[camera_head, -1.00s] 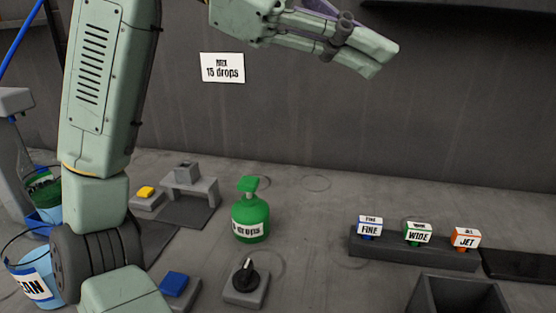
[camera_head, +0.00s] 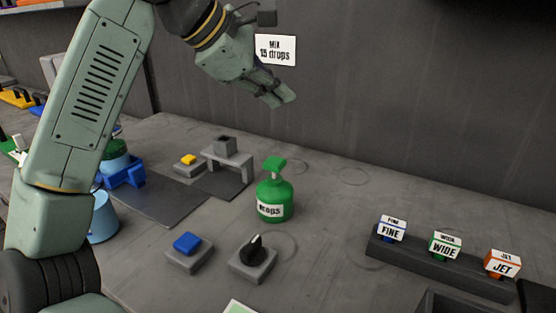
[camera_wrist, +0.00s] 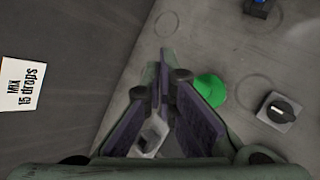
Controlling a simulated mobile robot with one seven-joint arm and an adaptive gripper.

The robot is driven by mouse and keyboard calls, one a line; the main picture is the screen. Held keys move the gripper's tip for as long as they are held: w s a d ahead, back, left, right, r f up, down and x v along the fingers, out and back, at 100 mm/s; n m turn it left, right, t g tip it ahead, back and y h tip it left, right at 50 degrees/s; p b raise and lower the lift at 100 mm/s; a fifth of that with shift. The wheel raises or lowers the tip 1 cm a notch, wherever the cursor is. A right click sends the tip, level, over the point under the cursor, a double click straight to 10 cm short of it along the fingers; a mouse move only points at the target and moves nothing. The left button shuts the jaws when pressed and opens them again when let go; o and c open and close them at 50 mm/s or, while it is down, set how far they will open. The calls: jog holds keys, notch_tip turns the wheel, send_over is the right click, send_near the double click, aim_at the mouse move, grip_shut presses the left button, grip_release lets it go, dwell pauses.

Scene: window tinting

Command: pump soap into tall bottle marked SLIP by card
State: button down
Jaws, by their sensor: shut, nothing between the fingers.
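My gripper (camera_head: 284,98) is shut and empty. It hangs in the air in front of the wall, its fingers pointing down to the right, above and apart from the green pump bottle (camera_head: 273,198). I see no bottle with a readable SLIP mark.
A blue button (camera_head: 187,243) and a black knob (camera_head: 254,250) are in front of the bottle. A yellow button (camera_head: 188,160) and a small grey stand (camera_head: 226,155) are behind left. The FINE, WIDE and JET rack (camera_head: 440,264) is at right. A blue holder (camera_head: 125,174) is at left.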

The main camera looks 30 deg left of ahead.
jog(key=shift+f, duration=0.1)
jog(key=b, duration=0.8)
send_near(285, 159)
jog(key=w, duration=0.1)
jog(key=w+d+f, duration=0.1)
jog(key=w, duration=0.1)
jog(key=w+f, duration=0.1)
jog(key=shift+w+d+f, duration=0.2)
jog(key=shift+w+d, duration=0.2)
dwell(0.3)
jog(key=shift+f, duration=0.45)
jog(key=shift+f+b, duration=0.65)
jog(key=shift+f, duration=0.3)
dwell(0.8)
jog(key=shift+r, duration=0.1)
jog(key=shift+r+p, duration=1.15)
jog(key=shift+r, duration=0.1)
